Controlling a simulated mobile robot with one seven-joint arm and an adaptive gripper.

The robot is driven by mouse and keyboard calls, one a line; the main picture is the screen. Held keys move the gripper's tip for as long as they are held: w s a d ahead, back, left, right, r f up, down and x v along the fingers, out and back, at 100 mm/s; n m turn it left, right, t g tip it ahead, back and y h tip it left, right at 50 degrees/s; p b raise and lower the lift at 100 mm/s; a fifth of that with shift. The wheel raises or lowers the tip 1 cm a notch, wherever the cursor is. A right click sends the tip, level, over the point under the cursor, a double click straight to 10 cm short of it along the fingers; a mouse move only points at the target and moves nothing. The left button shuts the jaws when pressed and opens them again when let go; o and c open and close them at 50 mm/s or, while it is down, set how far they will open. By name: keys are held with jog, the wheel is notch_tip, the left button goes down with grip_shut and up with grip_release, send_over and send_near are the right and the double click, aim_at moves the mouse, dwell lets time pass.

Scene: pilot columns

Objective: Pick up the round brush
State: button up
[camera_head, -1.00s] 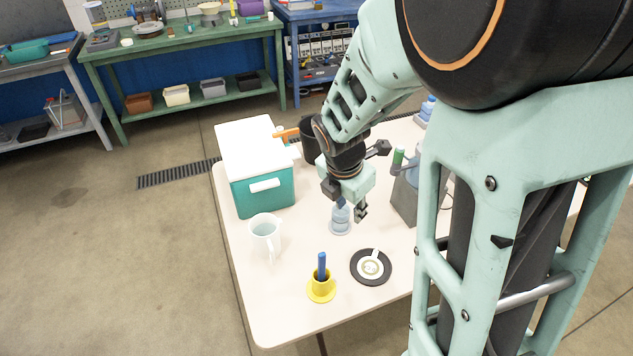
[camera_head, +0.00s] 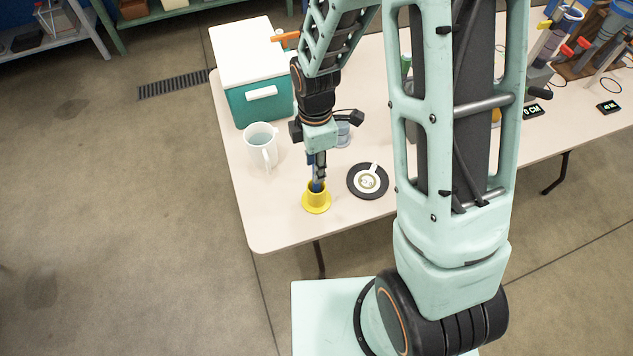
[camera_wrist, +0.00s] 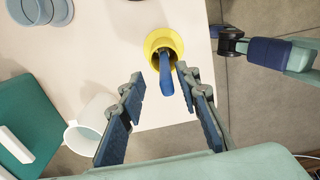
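A blue handle (camera_wrist: 166,78), which appears to be the round brush, stands in a yellow flanged holder (camera_head: 317,204) on the table. Its lower end is hidden inside the holder, which also shows in the wrist view (camera_wrist: 152,41). My gripper (camera_head: 318,178) is just above the holder, pointing down. In the wrist view my gripper (camera_wrist: 162,82) is open, with one finger on each side of the blue handle. A gap shows on the left; the right finger is very close to the handle, and I cannot tell whether it touches.
A white mug (camera_head: 262,146) stands left of the holder, and a dark round plate (camera_head: 354,184) with a white item lies to its right. A teal cooler box (camera_head: 260,100) is behind. Labware crowds the table's right side. The table's front edge is near.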

jog(key=f, duration=0.4)
jog(key=shift+s+p, duration=0.35)
jog(key=shift+s, duration=0.05)
jog(key=shift+f, duration=0.6)
grip_shut()
